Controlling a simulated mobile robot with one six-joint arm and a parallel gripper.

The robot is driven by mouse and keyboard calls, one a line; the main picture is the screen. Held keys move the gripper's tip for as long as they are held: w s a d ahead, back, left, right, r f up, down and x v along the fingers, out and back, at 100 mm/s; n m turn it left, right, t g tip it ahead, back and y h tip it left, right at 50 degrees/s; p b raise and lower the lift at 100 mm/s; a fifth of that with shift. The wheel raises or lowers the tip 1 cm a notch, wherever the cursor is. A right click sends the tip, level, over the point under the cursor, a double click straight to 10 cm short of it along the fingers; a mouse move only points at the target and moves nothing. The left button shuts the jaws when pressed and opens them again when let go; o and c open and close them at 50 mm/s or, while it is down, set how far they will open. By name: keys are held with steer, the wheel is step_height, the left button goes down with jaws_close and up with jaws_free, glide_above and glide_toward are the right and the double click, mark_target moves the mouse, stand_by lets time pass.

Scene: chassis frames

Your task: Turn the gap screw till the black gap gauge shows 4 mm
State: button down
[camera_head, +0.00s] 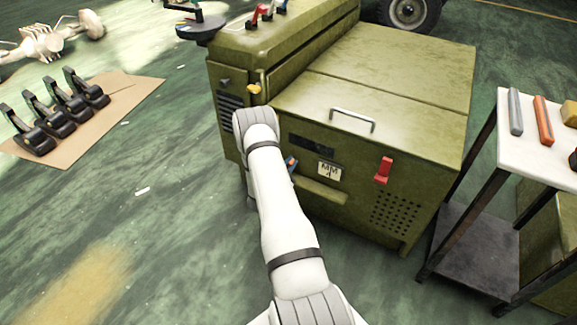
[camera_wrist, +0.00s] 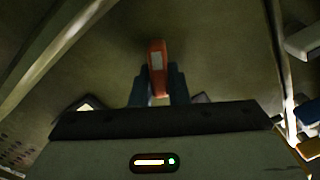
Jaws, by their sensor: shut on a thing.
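The olive machine (camera_head: 400,150) stands in front of me. Its front carries a dark slot-like window (camera_head: 311,145) and, below it, a pale plate marked MM (camera_head: 329,170). I cannot read a gauge value. In the wrist view my gripper (camera_wrist: 158,88) has its blue-grey fingers shut on an orange-red piece (camera_wrist: 157,56) with a pale patch. I cannot tell whether this is the gap screw. In the head view my forearm hides most of my gripper; a small blue part (camera_head: 291,164) shows close to the machine's front, left of the plate.
A red handle (camera_head: 383,169) and a metal bar handle (camera_head: 352,119) are on the machine. A side cart (camera_head: 540,160) at the right holds a grey bar and an orange bar. Several black parts lie on a brown sheet (camera_head: 120,95) on the left floor. The floor at lower left is clear.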

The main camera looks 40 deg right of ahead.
steer(key=shift+s+d+f, duration=0.15)
steer(key=shift+s+f, duration=0.05)
steer(key=shift+s, duration=0.15)
steer(key=c, duration=1.7)
jaws_free()
steer(key=o, duration=0.3)
steer(key=shift+w, duration=0.1)
steer(key=shift+w+r, duration=0.1)
steer(key=p+v, duration=0.2)
steer(key=v, duration=0.6)
